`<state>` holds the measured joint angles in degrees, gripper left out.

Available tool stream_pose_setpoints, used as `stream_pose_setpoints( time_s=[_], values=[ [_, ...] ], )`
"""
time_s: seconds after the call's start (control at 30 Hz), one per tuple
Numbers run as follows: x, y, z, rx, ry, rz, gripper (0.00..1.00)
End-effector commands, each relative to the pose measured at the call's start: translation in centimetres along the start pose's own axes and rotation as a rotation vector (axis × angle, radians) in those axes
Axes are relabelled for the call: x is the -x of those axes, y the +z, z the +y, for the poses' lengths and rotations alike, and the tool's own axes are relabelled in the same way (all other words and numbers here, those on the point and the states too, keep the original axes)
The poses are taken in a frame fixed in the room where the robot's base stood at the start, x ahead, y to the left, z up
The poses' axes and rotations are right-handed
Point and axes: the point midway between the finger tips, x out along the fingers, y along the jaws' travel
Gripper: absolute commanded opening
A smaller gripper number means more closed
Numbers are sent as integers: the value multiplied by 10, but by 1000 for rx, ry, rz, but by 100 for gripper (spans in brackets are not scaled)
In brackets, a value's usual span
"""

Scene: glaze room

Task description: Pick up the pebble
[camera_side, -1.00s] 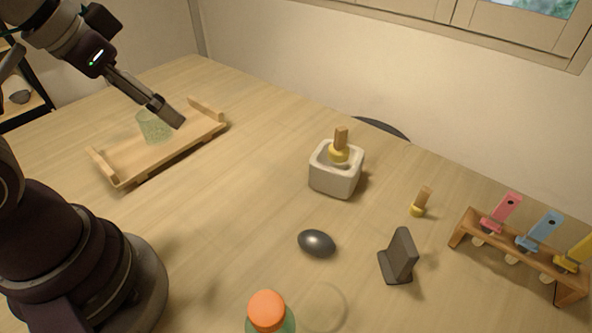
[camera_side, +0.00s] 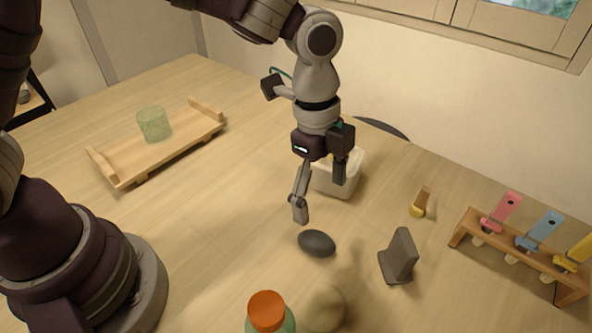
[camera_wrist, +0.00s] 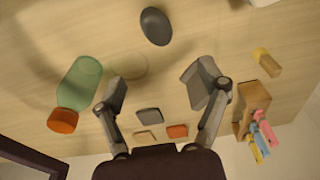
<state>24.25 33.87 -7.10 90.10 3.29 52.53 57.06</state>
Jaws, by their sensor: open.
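The pebble (camera_side: 317,243) is a smooth, dark grey oval lying on the table. It also shows whole at the top of the wrist view (camera_wrist: 156,26). My gripper (camera_side: 320,197) points down above the table, on the far side of the pebble in the side view, with its two fingers spread. In the wrist view the open fingers (camera_wrist: 158,85) have nothing between them but table, and the pebble lies beyond their tips. The gripper is apart from the pebble.
A white pot (camera_side: 350,180) stands behind my gripper. A dark stand (camera_side: 398,257) is right of the pebble; an orange-capped bottle (camera_side: 267,312) and a clear round object (camera_side: 323,305) are in front. A small stopper (camera_side: 420,202), wooden rack (camera_side: 520,253) and tray (camera_side: 125,172) stand farther off.

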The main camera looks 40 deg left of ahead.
Motion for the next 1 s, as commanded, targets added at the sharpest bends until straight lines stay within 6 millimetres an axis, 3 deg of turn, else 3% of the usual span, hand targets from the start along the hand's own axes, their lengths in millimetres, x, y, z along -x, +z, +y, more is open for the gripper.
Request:
stream_pose_setpoints(
  time_s=[0.13, 0.53, 0.83, 1.0],
  values=[
    [-30, 0, 2, -10, 10, -4, 74],
    [-95, 12, 2, -5, 7, -2, 74],
    [-103, 12, 2, -5, 3, -1, 73],
    [-102, 12, 2, -4, 3, -1, 51]
  ],
)
